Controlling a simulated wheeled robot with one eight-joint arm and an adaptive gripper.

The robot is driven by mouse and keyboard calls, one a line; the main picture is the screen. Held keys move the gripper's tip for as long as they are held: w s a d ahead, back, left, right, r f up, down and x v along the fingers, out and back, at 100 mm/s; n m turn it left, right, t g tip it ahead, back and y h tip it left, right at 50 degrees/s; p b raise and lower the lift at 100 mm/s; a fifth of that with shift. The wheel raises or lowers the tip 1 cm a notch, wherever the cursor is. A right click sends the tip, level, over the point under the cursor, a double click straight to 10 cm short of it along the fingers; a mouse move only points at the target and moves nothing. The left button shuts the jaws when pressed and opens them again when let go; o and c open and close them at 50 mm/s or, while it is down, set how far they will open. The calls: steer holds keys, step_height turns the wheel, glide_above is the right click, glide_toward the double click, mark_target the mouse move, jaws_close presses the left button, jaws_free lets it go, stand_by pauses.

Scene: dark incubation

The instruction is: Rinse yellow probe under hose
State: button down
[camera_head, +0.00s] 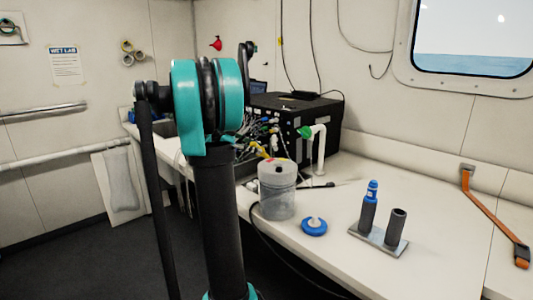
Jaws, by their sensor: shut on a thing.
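My arm, teal and black, stands in the left middle of the head view and covers part of the bench and sink. I cannot make out my gripper; it may be hidden behind the arm. A small yellow piece (263,151) shows just right of the arm, above a translucent bucket (277,200). I cannot tell whether it is the yellow probe or part of the cables. A white bent pipe with a green end (320,150) rises behind the bucket, in front of the black box; I cannot tell whether it is the hose.
A blue round lid (314,228) lies right of the bucket. A metal stand (379,240) holds two dark tubes, one with a blue probe (371,191) in it. Several coloured cables (262,130) hang by a black case (306,112). An orange strap (494,213) lies at right.

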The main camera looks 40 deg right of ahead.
steer(key=a+r, duration=0.1)
steer(key=a, duration=0.9)
steer(key=shift+s+r, duration=0.3)
steer(key=shift+s, duration=0.1)
steer(key=shift+a, duration=0.1)
